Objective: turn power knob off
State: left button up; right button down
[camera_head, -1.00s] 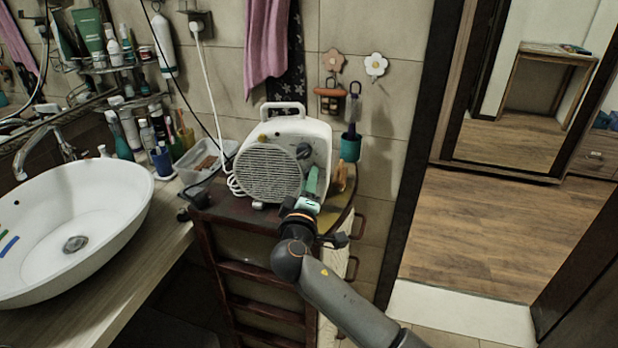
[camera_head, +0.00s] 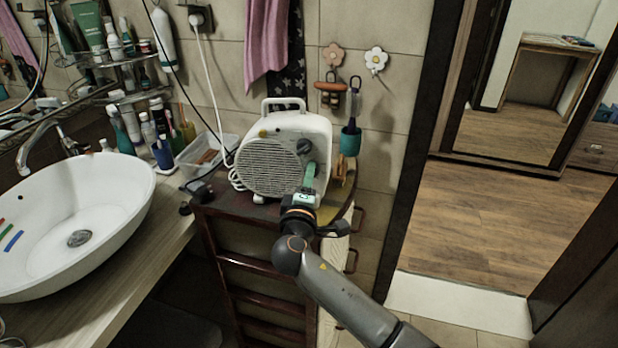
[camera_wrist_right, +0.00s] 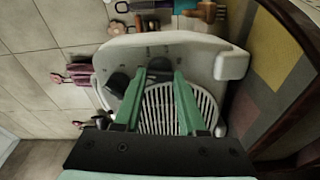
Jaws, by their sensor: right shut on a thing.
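A white portable heater (camera_head: 318,133) stands upright with a round grille and a handle on top. In the head view a dark knob (camera_head: 304,146) shows on its front, above my right gripper (camera_head: 310,170). In the wrist view two dark knobs show: one (camera_wrist_right: 118,84) stands free to the left, and the other (camera_wrist_right: 160,65) sits between the fingertips of my right gripper (camera_wrist_right: 160,75). The green fingers are shut on that second knob. In the head view the gripper hides it. I cannot read the panel labels. My left gripper is out of view.
The heater stands on a dark wooden cabinet (camera_head: 222,207). A white basin (camera_head: 110,215) and a clear plastic box (camera_head: 190,172) are to the left. Open floor (camera_head: 460,230) lies beyond the doorway.

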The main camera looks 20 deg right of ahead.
jog(key=shift+c, duration=2.4)
grip_release()
jog(key=shift+s, duration=0.1)
jog(key=b+v, duration=0.2)
jog(key=v, duration=1)
jog(key=shift+s, duration=0.2)
jog(key=shift+a, duration=0.15)
